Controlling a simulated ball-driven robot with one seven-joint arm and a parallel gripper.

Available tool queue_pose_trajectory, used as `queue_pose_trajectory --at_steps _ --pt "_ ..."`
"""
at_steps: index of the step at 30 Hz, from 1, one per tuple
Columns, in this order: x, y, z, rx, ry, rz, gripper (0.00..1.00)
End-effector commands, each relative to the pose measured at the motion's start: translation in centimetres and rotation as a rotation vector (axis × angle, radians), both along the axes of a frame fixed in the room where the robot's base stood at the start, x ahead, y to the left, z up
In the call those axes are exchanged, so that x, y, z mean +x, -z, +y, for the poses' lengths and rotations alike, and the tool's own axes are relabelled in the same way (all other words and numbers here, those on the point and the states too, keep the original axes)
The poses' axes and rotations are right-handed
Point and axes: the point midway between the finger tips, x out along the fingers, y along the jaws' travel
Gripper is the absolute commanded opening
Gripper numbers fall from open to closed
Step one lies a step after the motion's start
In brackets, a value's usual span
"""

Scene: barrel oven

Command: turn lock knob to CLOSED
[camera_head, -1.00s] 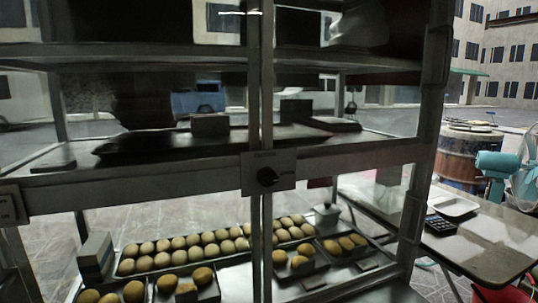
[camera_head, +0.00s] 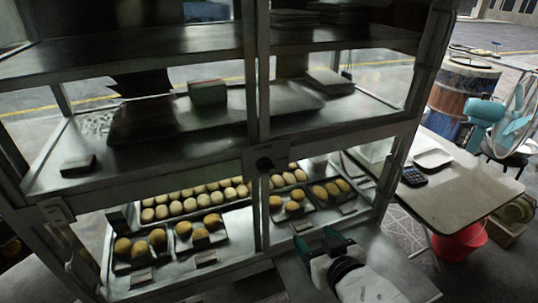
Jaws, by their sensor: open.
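The lock knob (camera_head: 265,163) is a small dark round knob on a plate at the middle crossbar of the glass display cabinet, where the centre post meets the bar. Its lettering and pointer are too small to read in this view. My gripper (camera_head: 332,238) shows at the bottom, right of centre, with dark and teal fingers on a white wrist. It is open, with nothing seen between its fingers. It is below and to the right of the knob, clearly apart from it in the picture.
The cabinet (camera_head: 150,180) holds trays of round buns on its lower shelf and dark trays above. At right stand a table (camera_head: 465,195) with a calculator (camera_head: 413,176) and white tray (camera_head: 433,158), a red bucket (camera_head: 460,241), a barrel (camera_head: 461,90) and a teal fan (camera_head: 500,118).

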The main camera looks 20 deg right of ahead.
Motion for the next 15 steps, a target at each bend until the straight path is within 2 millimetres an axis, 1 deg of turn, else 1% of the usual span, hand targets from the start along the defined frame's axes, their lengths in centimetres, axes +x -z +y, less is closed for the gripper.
queue_pose_trajectory --at_steps 1,3,6,10,13,15 --pt "1.2 -2.1 1.1 0.000 -0.018 -0.091 0.64" --pt "2.2 -4.7 2.4 0.005 -0.039 -0.204 0.64" --pt "2.9 -7.6 3.8 0.011 -0.068 -0.321 0.64" --pt "3.3 -9.4 4.8 0.016 -0.087 -0.394 0.64" --pt "3.9 -9.7 4.9 0.018 -0.091 -0.405 0.64" --pt "4.6 -9.8 4.9 0.019 -0.090 -0.405 0.64"
